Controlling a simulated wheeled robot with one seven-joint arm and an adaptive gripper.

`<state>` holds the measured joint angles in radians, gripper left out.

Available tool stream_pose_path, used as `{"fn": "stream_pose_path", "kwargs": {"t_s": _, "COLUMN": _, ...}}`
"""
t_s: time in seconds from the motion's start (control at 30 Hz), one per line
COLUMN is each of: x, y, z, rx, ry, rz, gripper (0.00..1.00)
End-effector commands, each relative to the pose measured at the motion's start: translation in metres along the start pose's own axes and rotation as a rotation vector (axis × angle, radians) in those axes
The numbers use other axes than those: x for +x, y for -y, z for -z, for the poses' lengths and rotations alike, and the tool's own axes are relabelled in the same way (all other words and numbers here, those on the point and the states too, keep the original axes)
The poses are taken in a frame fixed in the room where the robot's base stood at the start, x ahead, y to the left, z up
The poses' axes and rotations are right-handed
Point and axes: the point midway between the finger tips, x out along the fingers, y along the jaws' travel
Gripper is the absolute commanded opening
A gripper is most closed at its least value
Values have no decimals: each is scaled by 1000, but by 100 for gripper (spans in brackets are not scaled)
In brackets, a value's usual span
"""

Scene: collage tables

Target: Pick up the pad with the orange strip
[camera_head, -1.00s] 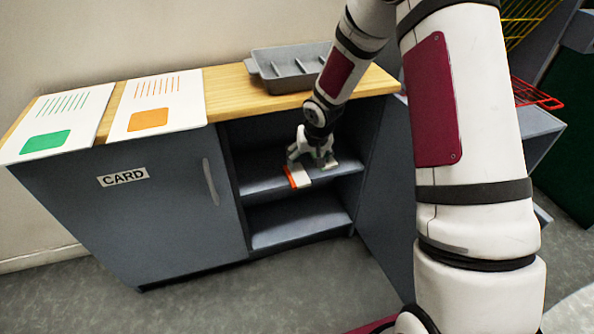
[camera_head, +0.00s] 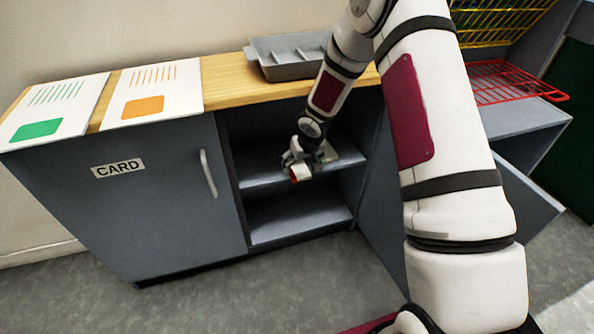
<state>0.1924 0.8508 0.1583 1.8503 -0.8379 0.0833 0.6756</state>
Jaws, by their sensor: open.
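The pad with the orange strip (camera_head: 300,174) lies on the upper shelf of the open cabinet, at its front edge. Only its strip end shows clearly; my gripper hides most of the rest. My gripper (camera_head: 299,163) is open and low over this pad, reaching in from above. I cannot tell whether the fingers touch it.
The upper shelf (camera_head: 262,171) and an empty lower shelf (camera_head: 295,217) lie inside the cabinet. A grey tray (camera_head: 283,69) and two printed sheets lie on the wooden top (camera_head: 225,85). The door marked CARD (camera_head: 140,215) covers the left side.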

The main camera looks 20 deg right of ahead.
Motion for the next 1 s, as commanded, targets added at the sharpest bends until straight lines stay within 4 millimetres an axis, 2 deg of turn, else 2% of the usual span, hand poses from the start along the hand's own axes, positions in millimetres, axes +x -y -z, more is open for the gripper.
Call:
{"fn": "stream_pose_path", "kwargs": {"t_s": 0.03, "x": 10, "y": 1, "z": -2, "rx": -2, "ry": 2, "rz": 0, "gripper": 78}}
{"fn": "stream_pose_path", "kwargs": {"t_s": 0.23, "x": 38, "y": 1, "z": -4, "rx": 0, "ry": 2, "rz": 1, "gripper": 78}}
{"fn": "stream_pose_path", "kwargs": {"t_s": 0.5, "x": 42, "y": 1, "z": -2, "rx": 0, "ry": 1, "rz": 1, "gripper": 78}}
{"fn": "stream_pose_path", "kwargs": {"t_s": 0.53, "x": 42, "y": 1, "z": -2, "rx": 0, "ry": 1, "rz": 1, "gripper": 75}}
{"fn": "stream_pose_path", "kwargs": {"t_s": 0.7, "x": 42, "y": 1, "z": -2, "rx": 0, "ry": 1, "rz": 0, "gripper": 37}}
{"fn": "stream_pose_path", "kwargs": {"t_s": 0.77, "x": 42, "y": 1, "z": -2, "rx": 0, "ry": 1, "rz": 1, "gripper": 25}}
{"fn": "stream_pose_path", "kwargs": {"t_s": 1.0, "x": 42, "y": 1, "z": -2, "rx": 0, "ry": 1, "rz": 1, "gripper": 25}}
